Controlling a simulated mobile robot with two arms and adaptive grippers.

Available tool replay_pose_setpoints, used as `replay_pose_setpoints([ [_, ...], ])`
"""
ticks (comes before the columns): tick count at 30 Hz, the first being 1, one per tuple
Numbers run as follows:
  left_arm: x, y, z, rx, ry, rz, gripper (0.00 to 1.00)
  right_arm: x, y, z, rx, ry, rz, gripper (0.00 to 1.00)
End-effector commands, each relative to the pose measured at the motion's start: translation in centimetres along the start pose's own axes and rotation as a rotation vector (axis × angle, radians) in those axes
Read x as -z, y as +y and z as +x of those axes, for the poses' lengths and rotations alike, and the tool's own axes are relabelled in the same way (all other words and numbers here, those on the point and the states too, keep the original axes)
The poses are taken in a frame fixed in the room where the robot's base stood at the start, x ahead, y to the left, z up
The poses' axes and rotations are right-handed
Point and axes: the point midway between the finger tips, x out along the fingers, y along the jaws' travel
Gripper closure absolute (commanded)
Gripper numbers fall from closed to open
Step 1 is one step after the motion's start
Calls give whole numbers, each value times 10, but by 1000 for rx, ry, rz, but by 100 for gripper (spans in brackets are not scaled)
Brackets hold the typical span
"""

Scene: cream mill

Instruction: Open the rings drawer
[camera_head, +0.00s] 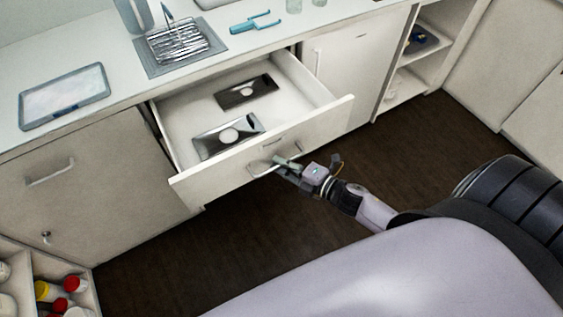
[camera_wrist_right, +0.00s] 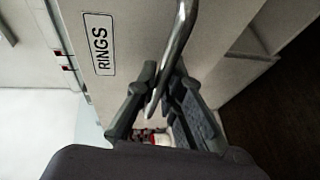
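The rings drawer (camera_head: 240,158) is pulled well out from under the counter in the head view. Two dark and silver flat pieces with round pale spots lie inside it. Its front has a bar handle (camera_head: 262,168), and the RINGS label (camera_wrist_right: 99,43) shows in the wrist view. My right gripper (camera_head: 284,161) is at the handle. In the right wrist view the fingers (camera_wrist_right: 164,88) close in on both sides of the handle bar (camera_wrist_right: 176,45), which runs between them. My left gripper is not in view.
The counter above holds a tablet-like tray (camera_head: 64,97), a wire rack (camera_head: 178,46) and a blue tool (camera_head: 256,23). Closed cabinet doors (camera_head: 75,170) flank the drawer. Bottles (camera_head: 60,290) stand in an open compartment at lower left. The dark floor (camera_head: 210,245) before the drawer is clear.

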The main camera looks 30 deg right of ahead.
Motion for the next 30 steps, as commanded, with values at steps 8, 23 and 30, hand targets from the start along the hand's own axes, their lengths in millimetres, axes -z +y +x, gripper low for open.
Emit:
replay_pose_setpoints([
  [8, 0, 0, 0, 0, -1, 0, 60, 0, 0, 0, 0, -1, 0, 73],
  [23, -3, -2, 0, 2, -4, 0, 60, 0, -1, -14, 2, -1, 1, 70],
  [30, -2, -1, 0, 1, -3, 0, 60, 0, -2, -61, 5, -1, 1, 70],
])
